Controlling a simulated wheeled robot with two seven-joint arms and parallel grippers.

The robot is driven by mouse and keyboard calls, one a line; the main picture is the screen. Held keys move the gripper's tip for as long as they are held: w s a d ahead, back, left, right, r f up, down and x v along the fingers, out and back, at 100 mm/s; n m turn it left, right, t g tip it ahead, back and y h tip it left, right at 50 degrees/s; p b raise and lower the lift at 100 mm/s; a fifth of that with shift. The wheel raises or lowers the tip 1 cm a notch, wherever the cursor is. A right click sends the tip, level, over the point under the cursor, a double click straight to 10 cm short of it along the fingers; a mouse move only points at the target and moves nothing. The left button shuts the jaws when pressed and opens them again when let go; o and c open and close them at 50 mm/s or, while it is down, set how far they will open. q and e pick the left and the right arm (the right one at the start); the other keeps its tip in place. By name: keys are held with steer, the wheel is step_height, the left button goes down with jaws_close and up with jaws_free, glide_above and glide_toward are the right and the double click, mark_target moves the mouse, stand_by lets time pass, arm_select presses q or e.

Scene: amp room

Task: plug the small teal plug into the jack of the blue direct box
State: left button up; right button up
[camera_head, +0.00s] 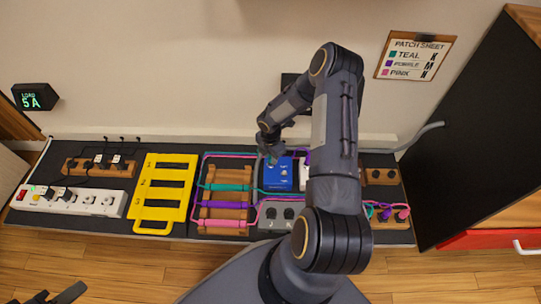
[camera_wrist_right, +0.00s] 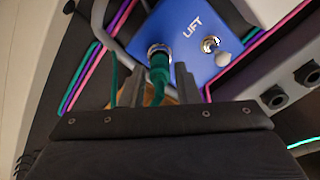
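The blue direct box (camera_head: 278,174) sits on the dark board, with its LIFT switch showing in the right wrist view (camera_wrist_right: 215,30). The small teal plug (camera_wrist_right: 159,72) is at the box's round metal jack (camera_wrist_right: 158,50), in line with it, and its tip is hidden there. My right gripper (camera_wrist_right: 160,72) has its two grey fingers on either side of the plug, with narrow gaps showing beside it. In the head view my right arm's wrist covers the box's back edge. My left gripper (camera_head: 58,294) is at the bottom left edge, empty, with fingers apart.
A wooden cable rack (camera_head: 226,172) with teal, purple and pink cables stands left of the box. A grey unit with sockets (camera_head: 268,214) is in front. A yellow rack (camera_head: 150,226) and white power strip (camera_head: 92,200) are farther left. A black cabinet stands at right.

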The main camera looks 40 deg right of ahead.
steer(key=shift+o, duration=1.3)
steer(key=shift+r+p, duration=1.55)
steer(key=shift+r, duration=2.35)
